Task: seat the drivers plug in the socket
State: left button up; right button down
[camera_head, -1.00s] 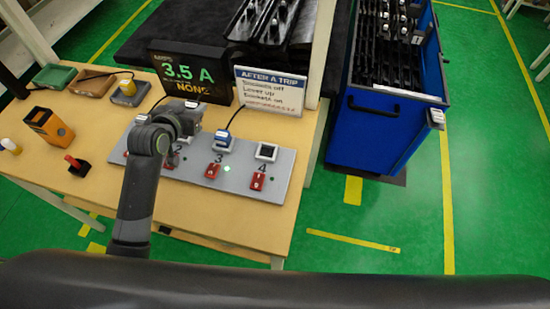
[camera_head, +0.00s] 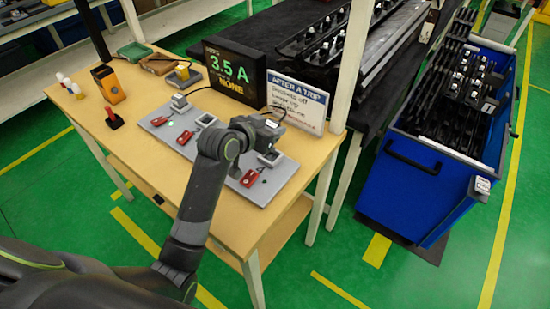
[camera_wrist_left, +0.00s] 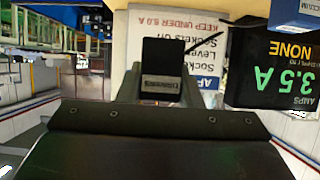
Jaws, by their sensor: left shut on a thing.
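The drivers plug (camera_wrist_left: 162,72) is a black block with a pale label, held between the fingers of my left gripper (camera_wrist_left: 161,92) in the left wrist view. In the head view my left gripper (camera_head: 268,130) is above the right part of the grey socket board (camera_head: 220,170), and the plug is hard to tell from it. Just below and in front of it, a square dark-centred socket (camera_head: 270,157) at the board's right end looks empty. A grey plug (camera_head: 180,102) stands at the board's left end. My arm hides the board's middle. My right gripper is not in view.
Red levers (camera_head: 249,178) line the board's front edge. A display reading 3.5 A (camera_head: 232,75) and a white sign (camera_head: 297,104) stand close behind the gripper. An orange box (camera_head: 108,84) and a red-handled piece (camera_head: 113,118) are at the left. A blue cart (camera_head: 420,190) stands right of the table.

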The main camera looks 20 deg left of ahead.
aim_at(271, 159)
pick_arm(q)
notch_tip(271, 159, down, 3)
jog(key=shift+a+f, duration=0.1)
jog(key=shift+a, duration=0.05)
jog(key=shift+f, duration=0.35)
notch_tip(271, 159, down, 3)
jog(key=shift+f, duration=0.4)
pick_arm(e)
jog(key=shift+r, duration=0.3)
pick_arm(q)
jog(key=shift+f, duration=0.1)
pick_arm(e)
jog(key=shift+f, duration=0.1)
pick_arm(q)
jog(key=o, duration=1)
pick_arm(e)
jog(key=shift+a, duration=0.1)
